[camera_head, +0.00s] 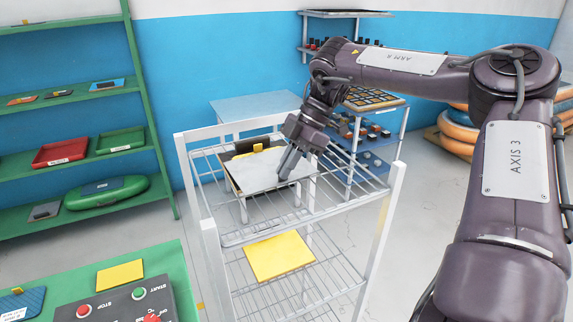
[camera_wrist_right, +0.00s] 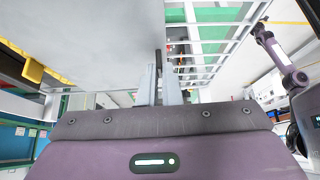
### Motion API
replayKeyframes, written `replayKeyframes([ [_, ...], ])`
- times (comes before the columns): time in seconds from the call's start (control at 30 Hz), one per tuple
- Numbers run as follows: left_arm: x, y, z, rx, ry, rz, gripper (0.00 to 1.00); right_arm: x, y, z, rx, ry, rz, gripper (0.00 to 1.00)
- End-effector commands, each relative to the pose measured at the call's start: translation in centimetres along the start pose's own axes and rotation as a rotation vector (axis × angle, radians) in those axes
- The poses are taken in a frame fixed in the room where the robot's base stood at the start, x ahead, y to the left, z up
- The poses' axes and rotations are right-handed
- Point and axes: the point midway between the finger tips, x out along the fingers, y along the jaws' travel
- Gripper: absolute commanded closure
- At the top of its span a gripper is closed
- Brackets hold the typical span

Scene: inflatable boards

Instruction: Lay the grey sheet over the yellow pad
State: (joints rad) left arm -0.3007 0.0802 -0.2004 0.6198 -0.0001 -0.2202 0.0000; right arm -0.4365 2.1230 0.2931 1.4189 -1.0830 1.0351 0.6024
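The grey sheet (camera_head: 262,170) lies at the top level of a white wire rack, in the middle of the head view. It also fills the upper left of the right wrist view (camera_wrist_right: 90,35). The yellow pad (camera_head: 279,257) lies flat on the rack's lower shelf, below the sheet and apart from it. My right gripper (camera_head: 284,172) is at the sheet's right edge, its fingers close together on it; the edge also runs to the fingers in the right wrist view. My left gripper is outside the head view; a small distant arm (camera_wrist_right: 282,58) shows in the right wrist view.
The rack's white posts and rails (camera_head: 205,240) surround both levels. A dark panel with a yellow part (camera_head: 255,149) stands just behind the sheet. A green table (camera_head: 175,262) with another yellow piece (camera_head: 120,274) and a button box (camera_head: 125,300) is at front left.

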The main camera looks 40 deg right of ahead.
Motion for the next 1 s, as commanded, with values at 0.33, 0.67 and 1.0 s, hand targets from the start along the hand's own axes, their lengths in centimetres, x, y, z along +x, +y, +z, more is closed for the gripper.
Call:
replayKeyframes([
  [0.33, 0.0, 0.0, -0.1, 0.0, 0.001, 0.0, 0.62, 0.1, 0.0, 0.1, 0.0, 0.0, 0.0, 0.75],
  [0.67, 0.1, 0.0, -0.1, 0.0, 0.002, 0.0, 0.62, 0.0, 0.0, 0.1, 0.0, -0.001, 0.0, 0.7],
  [1.0, 0.7, 0.0, -0.1, 0.0, 0.002, 0.0, 0.62, -5.0, 0.1, 0.1, 0.001, -0.005, 0.002, 0.7],
])
